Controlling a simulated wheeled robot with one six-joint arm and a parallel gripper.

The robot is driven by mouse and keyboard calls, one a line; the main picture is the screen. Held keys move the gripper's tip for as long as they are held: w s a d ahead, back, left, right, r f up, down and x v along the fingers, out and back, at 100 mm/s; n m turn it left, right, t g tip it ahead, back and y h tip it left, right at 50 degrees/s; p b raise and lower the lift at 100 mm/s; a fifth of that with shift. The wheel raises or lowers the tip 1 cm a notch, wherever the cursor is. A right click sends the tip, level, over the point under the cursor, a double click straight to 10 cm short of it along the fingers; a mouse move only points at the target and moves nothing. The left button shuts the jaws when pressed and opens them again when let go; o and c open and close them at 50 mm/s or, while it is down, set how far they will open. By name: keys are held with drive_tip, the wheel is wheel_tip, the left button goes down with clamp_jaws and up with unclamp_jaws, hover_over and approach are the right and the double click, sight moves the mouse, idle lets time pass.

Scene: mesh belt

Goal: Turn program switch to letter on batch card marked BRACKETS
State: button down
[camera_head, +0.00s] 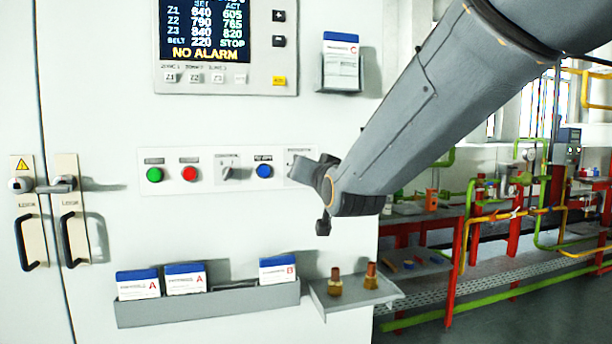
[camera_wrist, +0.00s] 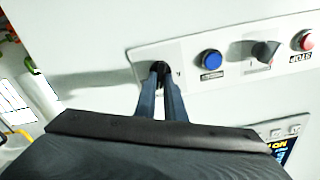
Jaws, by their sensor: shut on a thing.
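The program switch (camera_wrist: 158,67) is a dark knob at the end of the button strip in the wrist view. My gripper (camera_wrist: 161,88) is shut on it, one finger on each side. In the head view my gripper (camera_head: 310,166) covers the switch, so its pointer and most letters are hidden. Batch cards with blue tops stand in a grey rack: two marked A (camera_head: 138,284) (camera_head: 185,279) and one marked B (camera_head: 277,270). A card marked C (camera_head: 341,55) sits in a holder at the upper right. The small card titles are too blurred to read.
The strip also carries a green button (camera_head: 154,175), a red button (camera_head: 190,174), a grey control switch (camera_head: 227,173) and a blue button (camera_head: 264,171). A screen (camera_head: 205,32) reads NO ALARM. A small shelf (camera_head: 392,295) with two brass fittings (camera_head: 336,283) juts out below.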

idle(0.4)
drive_tip(key=c, duration=1.8)
unclamp_jaws()
drive_tip(key=shift+c, duration=0.2)
drive_tip(key=b+v, duration=0.1)
drive_tip(key=v, duration=0.7)
drive_tip(key=shift+w, duration=0.1)
